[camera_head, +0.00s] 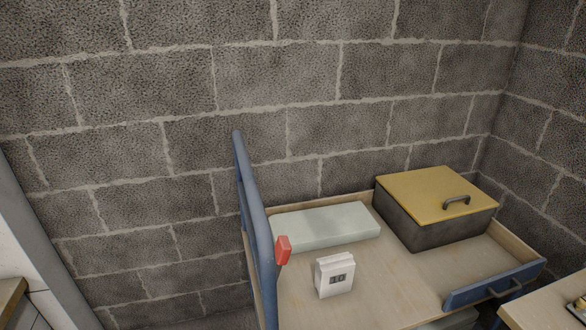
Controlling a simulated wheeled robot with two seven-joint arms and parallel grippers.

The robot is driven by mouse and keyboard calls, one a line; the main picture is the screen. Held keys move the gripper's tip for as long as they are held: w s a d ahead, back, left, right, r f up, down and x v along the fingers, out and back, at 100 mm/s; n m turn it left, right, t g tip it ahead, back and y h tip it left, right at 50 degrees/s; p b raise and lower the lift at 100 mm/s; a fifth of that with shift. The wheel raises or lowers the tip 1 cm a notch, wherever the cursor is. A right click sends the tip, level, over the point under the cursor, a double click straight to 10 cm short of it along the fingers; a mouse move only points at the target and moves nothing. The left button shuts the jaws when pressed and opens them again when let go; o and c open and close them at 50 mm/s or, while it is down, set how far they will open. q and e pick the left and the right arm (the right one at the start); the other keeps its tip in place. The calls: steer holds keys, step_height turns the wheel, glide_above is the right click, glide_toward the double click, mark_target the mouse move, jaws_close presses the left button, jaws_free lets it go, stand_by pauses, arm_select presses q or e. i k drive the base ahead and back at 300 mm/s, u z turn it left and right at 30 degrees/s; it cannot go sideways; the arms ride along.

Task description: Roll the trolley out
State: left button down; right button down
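The trolley shows in the head view as a wooden deck (385,289) with low raised edges, at the centre and right. A blue upright push handle (254,215) rises at its left end, with a red tab (283,250) on it. A blue end panel (492,287) with a dark grip is at its right end. The wheels are out of view. Neither of my grippers is visible.
A grey block wall (180,150) runs behind the trolley and meets another wall (550,130) at the right corner. A wooden surface (550,308) is close at the lower right. A grey post (35,235) and another wooden edge (10,298) are at the left.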

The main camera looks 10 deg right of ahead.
mark_target(394, 287)
steer(key=z, duration=1.05)
